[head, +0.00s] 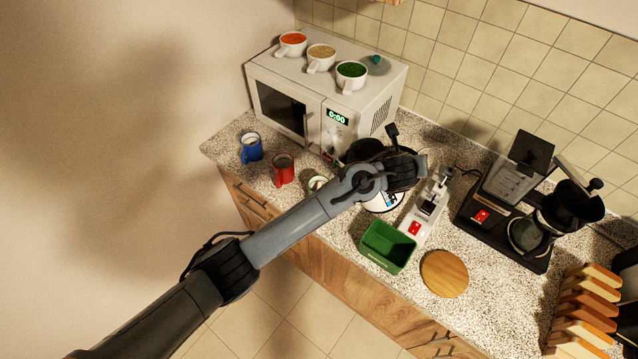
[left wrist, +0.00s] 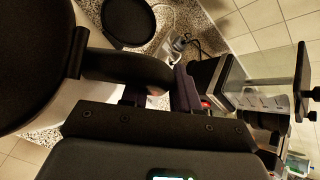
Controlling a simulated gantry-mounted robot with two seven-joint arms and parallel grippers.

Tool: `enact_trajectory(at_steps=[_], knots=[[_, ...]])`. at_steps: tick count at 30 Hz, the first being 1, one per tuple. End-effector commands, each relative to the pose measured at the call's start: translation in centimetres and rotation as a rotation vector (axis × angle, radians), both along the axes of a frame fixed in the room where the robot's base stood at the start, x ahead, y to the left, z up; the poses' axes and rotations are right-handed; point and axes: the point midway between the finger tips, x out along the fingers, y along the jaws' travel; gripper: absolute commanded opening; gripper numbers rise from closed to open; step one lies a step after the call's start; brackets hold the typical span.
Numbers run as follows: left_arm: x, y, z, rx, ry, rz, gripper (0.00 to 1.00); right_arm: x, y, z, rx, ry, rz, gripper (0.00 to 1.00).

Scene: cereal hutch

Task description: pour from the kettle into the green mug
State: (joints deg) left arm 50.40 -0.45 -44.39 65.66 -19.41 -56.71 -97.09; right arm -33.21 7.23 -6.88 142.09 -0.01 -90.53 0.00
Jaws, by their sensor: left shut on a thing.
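The kettle has a white body (head: 383,204) and a black top (head: 362,150); my left forearm and gripper cover much of it in the head view. In the left wrist view its black lid (left wrist: 28,55) fills the left side and its black handle (left wrist: 125,69) runs to my fingers. My left gripper (left wrist: 160,92) is shut on the kettle handle; in the head view the gripper (head: 405,172) is above the counter. The green mug (head: 316,183) stands on the counter left of the kettle, partly hidden by my arm. My right gripper is not in view.
A red mug (head: 284,169) and a blue mug (head: 251,148) stand left of the green mug. A microwave (head: 285,75) with bowls or cups on top stands behind. A green bin (head: 387,247), round board (head: 444,273) and coffee machine (head: 520,220) are to the right.

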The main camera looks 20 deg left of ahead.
Motion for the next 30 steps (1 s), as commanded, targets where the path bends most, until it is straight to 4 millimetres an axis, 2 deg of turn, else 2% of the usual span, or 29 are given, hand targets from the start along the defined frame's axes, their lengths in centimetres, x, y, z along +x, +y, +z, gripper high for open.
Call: enact_trajectory(at_steps=[1, 6, 30], knots=[[0.0, 0.1, 0.6, -0.016, -0.007, -0.001, 0.00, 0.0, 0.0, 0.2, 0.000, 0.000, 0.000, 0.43], [0.0, 0.7, 1.1, -0.057, -0.012, 0.000, 0.00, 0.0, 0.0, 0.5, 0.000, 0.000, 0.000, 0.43], [-0.2, 3.5, 2.5, -0.263, -0.029, 0.000, 0.00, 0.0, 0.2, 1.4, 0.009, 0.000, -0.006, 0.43]])
